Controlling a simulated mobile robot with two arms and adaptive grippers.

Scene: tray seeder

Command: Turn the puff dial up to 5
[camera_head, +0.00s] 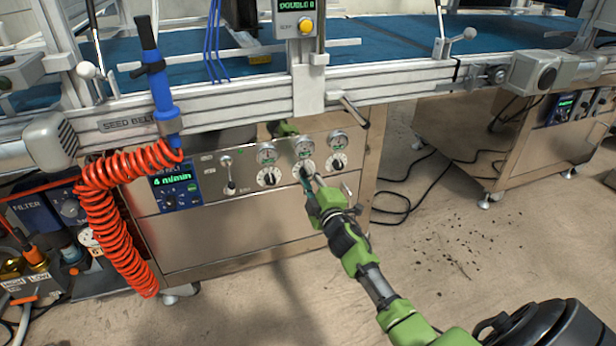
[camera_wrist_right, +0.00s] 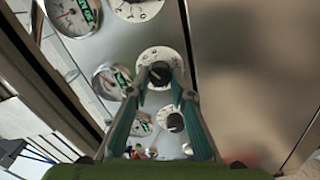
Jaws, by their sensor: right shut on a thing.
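The steel control panel (camera_head: 232,222) has a row of three round dials with small gauges above them. The middle dial (camera_head: 306,169) has a white scale and a dark knob; it also shows in the right wrist view (camera_wrist_right: 160,57). My right gripper (camera_head: 309,183) reaches it from the front. In the right wrist view my right gripper's two teal fingers (camera_wrist_right: 160,80) close on both sides of this dial's knob. The lettering and pointer are too small to read, so I cannot tell from labels which is the puff dial. My left gripper is out of view.
The left dial (camera_head: 268,177) and right dial (camera_head: 338,161) sit close beside the held one. A metal handle (camera_head: 354,111) juts out above. A coiled orange hose (camera_head: 112,190) hangs at the left, by a blue display (camera_head: 178,189). The floor at right is open, with cables.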

